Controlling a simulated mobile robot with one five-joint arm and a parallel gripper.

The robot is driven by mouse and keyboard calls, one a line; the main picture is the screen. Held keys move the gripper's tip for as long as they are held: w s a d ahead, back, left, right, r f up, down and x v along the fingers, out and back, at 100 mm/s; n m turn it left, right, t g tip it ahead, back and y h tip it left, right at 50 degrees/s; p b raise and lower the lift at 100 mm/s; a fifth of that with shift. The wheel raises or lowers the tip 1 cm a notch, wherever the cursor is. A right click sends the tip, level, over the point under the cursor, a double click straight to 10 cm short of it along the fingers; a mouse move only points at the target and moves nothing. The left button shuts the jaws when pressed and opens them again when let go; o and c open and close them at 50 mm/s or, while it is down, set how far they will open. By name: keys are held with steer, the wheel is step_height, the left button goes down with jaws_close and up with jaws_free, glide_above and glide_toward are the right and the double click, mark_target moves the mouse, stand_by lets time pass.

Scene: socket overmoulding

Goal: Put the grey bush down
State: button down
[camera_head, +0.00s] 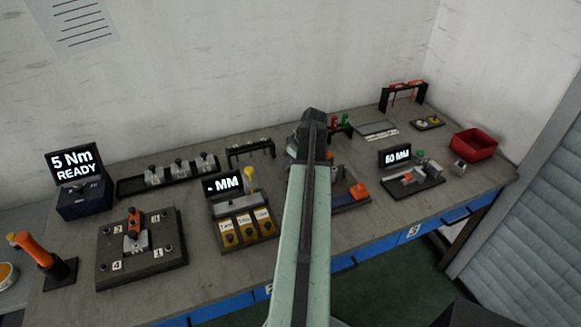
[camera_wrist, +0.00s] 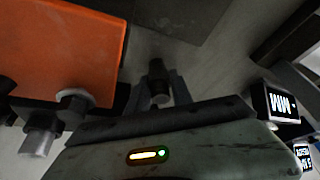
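My gripper (camera_wrist: 162,92) shows in the wrist view with its two fingers on either side of a small dark grey cylinder, which looks like the grey bush (camera_wrist: 156,74). The fingers appear closed on it. A grey bench surface (camera_wrist: 185,62) lies beyond; I cannot tell how far the bush is above it. In the head view my own arm reaches over the middle of the bench and hides the bush and most of the gripper.
In the wrist view an orange block (camera_wrist: 62,45) and a metal bolt (camera_wrist: 75,104) are close on the left, a display (camera_wrist: 283,103) on the right. The head view shows a red bin (camera_head: 474,143), a metal piece (camera_head: 459,167), a rack (camera_head: 250,149) and a black fixture plate (camera_head: 165,262).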

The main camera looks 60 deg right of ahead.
step_height(320, 180, up, 10)
steer(key=p, duration=1)
steer(key=shift+r, duration=0.15)
